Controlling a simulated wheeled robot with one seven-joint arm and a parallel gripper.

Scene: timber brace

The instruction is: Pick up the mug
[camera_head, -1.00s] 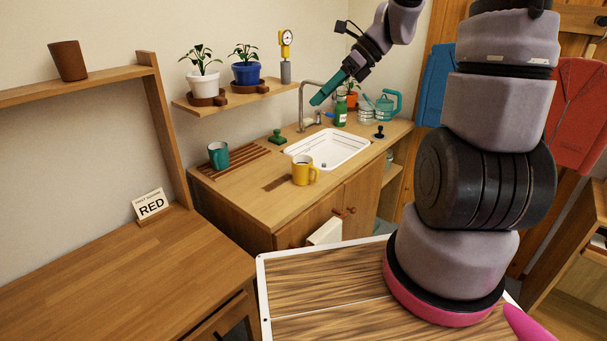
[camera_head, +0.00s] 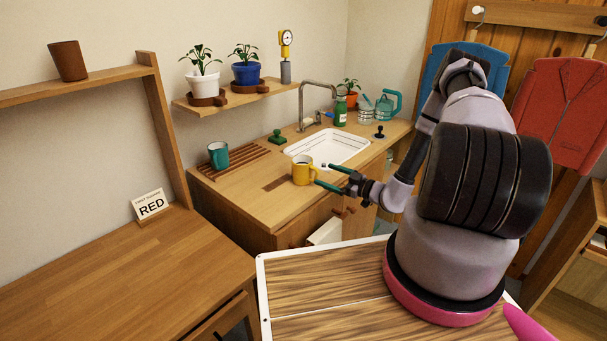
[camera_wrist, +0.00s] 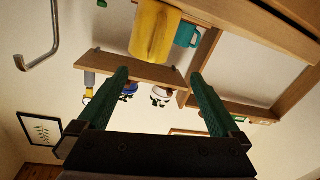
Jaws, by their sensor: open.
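A yellow mug (camera_head: 302,173) stands upright on the wooden counter at the front edge of the sink, with its handle toward my gripper. I cannot tell whether a finger touches the yellow mug.
The white sink (camera_head: 328,148) and its faucet (camera_head: 302,105) are behind the yellow mug. A green stamp-like object (camera_head: 277,138) and a green bottle (camera_head: 341,112) stand near the sink. A shelf with potted plants (camera_head: 230,96) hangs above.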

